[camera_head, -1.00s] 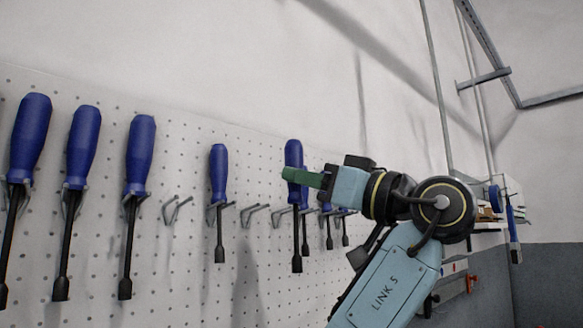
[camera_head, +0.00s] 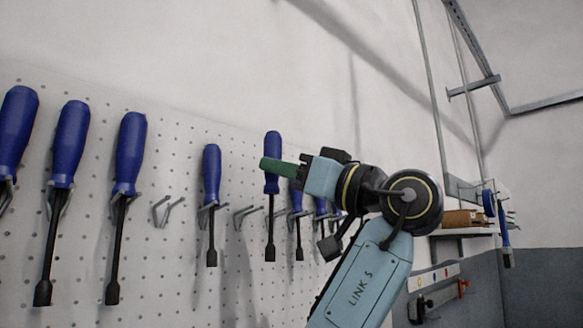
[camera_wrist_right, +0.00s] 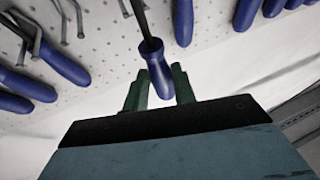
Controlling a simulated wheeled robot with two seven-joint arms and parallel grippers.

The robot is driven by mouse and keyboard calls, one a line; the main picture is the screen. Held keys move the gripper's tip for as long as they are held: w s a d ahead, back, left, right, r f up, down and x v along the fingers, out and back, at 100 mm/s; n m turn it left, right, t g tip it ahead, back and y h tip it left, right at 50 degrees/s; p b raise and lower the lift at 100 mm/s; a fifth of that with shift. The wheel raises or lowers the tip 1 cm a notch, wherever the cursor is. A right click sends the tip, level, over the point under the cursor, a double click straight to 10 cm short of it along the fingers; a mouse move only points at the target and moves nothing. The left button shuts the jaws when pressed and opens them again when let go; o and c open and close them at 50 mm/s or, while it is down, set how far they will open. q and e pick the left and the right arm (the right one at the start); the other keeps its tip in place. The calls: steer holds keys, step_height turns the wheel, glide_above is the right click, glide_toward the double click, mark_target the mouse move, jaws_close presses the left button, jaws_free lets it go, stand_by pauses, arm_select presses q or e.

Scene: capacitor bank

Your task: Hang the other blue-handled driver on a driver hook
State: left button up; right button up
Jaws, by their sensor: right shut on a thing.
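My right gripper (camera_head: 272,168) has green fingers shut on the handle of a blue-handled driver (camera_head: 272,184). The driver is upright, blue handle up and dark shaft down, in front of the pegboard. In the right wrist view, the held driver (camera_wrist_right: 157,70) shows between the two green fingers (camera_wrist_right: 159,90). An empty driver hook (camera_head: 245,216) is just left of the held driver, and another empty hook (camera_head: 167,210) is further left. I cannot tell whether the held shaft touches a hook. My left gripper is not in view.
Blue-handled drivers hang on the white pegboard (camera_head: 185,285): several to the left, one (camera_head: 211,175) between the empty hooks, and others (camera_head: 298,202) just right of the held one, partly behind my arm. A shelf (camera_head: 470,232) stands far right.

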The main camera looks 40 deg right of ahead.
steer(key=shift+w+a+f+b, duration=0.1)
steer(key=shift+w+f, duration=0.05)
steer(key=shift+w, duration=0.8)
steer(key=shift+w+a+f+b, duration=0.1)
steer(key=shift+w, duration=0.85)
steer(key=shift+w+a+f+b, duration=0.1)
steer(key=shift+w+f, duration=0.05)
steer(key=shift+w, duration=0.8)
steer(key=shift+w+f+p, duration=0.25)
steer(key=shift+w+p, duration=0.05)
steer(key=shift+w, duration=0.35)
steer(key=o, duration=1.1)
steer(key=shift+f, duration=0.1)
steer(key=shift+s, duration=0.1)
